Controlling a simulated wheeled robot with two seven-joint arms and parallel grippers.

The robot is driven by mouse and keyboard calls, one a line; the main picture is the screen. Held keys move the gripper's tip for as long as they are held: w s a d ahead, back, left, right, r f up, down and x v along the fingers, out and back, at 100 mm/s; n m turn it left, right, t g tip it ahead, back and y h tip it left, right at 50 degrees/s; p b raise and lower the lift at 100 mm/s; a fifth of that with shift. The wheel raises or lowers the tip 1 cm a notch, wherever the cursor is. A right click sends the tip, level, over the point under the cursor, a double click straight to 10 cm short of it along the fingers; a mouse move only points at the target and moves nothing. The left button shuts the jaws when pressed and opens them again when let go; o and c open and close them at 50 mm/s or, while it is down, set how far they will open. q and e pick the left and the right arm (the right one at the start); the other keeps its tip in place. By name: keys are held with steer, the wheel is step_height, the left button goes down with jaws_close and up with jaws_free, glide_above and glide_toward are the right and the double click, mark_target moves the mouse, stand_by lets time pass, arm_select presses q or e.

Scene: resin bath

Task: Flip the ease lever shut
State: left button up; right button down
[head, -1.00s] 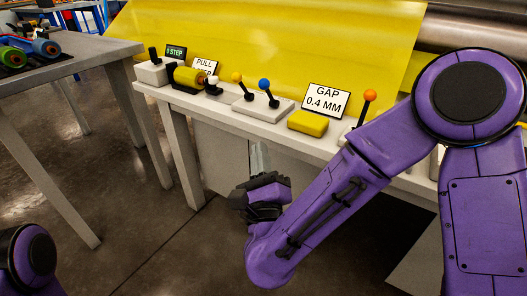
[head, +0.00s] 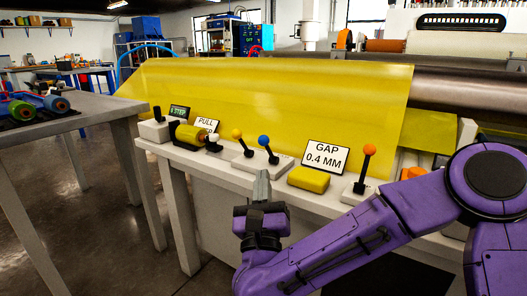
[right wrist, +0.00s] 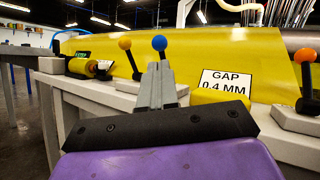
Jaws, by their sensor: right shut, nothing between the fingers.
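Several ball-topped levers stand on a pale bench. The yellow-knob lever (head: 238,135) and blue-knob lever (head: 264,142) share one grey base (head: 258,163). The orange-knob lever (head: 369,152) stands further right on its own base. No readable label tells which is the ease lever. My right gripper (head: 262,176) is shut and empty, fingers pointing up, in front of the bench edge below the blue-knob lever. In the right wrist view, its fingers (right wrist: 158,72) overlap the lower part of the blue-knob lever (right wrist: 159,43); I cannot tell whether they touch. My left gripper is out of view.
A "GAP 0.4 MM" sign (head: 326,157) and a yellow block (head: 309,179) sit between the blue-knob and orange-knob levers. A yellow roller (head: 189,135) is to the left. A yellow sheet (head: 280,95) rises behind. A grey table (head: 95,93) stands at far left.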

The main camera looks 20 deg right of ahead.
mark_target(263, 145)
steer(key=x, duration=0.7)
arm_select(q)
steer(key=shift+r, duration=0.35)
steer(key=shift+p, duration=0.3)
